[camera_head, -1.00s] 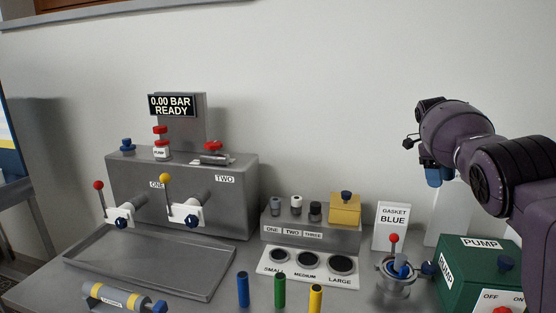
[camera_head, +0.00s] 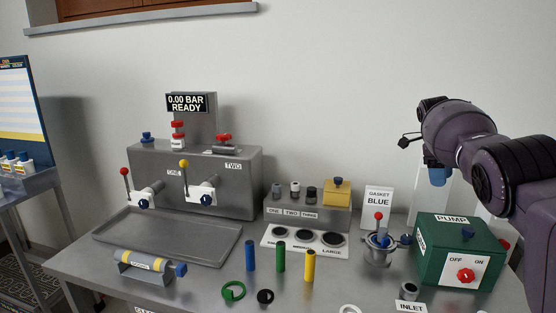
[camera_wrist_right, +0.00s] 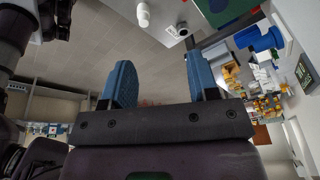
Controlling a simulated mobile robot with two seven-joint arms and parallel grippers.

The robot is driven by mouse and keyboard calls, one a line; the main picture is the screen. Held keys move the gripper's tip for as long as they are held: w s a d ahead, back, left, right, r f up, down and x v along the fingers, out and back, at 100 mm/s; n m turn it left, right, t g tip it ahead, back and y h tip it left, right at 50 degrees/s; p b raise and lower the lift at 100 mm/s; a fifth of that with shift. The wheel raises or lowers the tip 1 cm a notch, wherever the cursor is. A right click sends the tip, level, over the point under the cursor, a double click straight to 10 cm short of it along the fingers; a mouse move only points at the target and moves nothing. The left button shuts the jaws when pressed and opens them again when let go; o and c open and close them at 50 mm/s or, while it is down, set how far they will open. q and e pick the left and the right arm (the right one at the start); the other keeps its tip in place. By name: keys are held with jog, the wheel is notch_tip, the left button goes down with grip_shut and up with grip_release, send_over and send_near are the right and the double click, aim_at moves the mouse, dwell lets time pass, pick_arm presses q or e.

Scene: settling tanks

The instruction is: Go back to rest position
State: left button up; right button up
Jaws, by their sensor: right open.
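My right arm comes in from the right in the head view, raised above the bench. Its gripper (camera_head: 436,174) hangs in front of the wall, above the green pump box (camera_head: 458,250), and touches nothing on the bench. In the right wrist view the gripper (camera_wrist_right: 158,84) shows two blue fingers spread wide apart, with nothing between them. My left gripper is in neither view.
A second table (camera_head: 30,184) stands at the left.

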jog(key=w+a+r+n+t+h, duration=0.2)
jog(key=w+a+r+n+t, duration=0.3)
jog(key=w+r+n+t, duration=0.85)
jog(key=s+a+f+n+t+y+b, duration=0.2)
jog(key=s+a+f+n, duration=0.3)
jog(key=f, duration=0.4)
jog(key=s+a+f+n+t+y+b, duration=0.1)
jog(key=s+a+f+n+t+y, duration=0.15)
jog(key=f+n, duration=0.5)
jog(key=s+a+f+n+t+y+b, duration=0.15)
jog(key=s+a+f+n, duration=0.3)
jog(key=f, duration=0.55)
pick_arm(q)
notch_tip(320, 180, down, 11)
jog(key=b, duration=0.5)
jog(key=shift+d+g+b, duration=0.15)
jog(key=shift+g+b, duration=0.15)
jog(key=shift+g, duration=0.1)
pick_arm(e)
jog(key=s+d+f+m+g, duration=0.1)
jog(key=s+f+g, duration=0.2)
jog(key=s+f, duration=1.6)
jog(key=s+d+f+m+g+h, duration=0.1)
jog(key=s+f+g, duration=0.2)
jog(key=s+f, duration=1.6)
jog(key=s, duration=0.6)
jog(key=shift+g+h, duration=0.3)
jog(key=shift+g, duration=0.05)
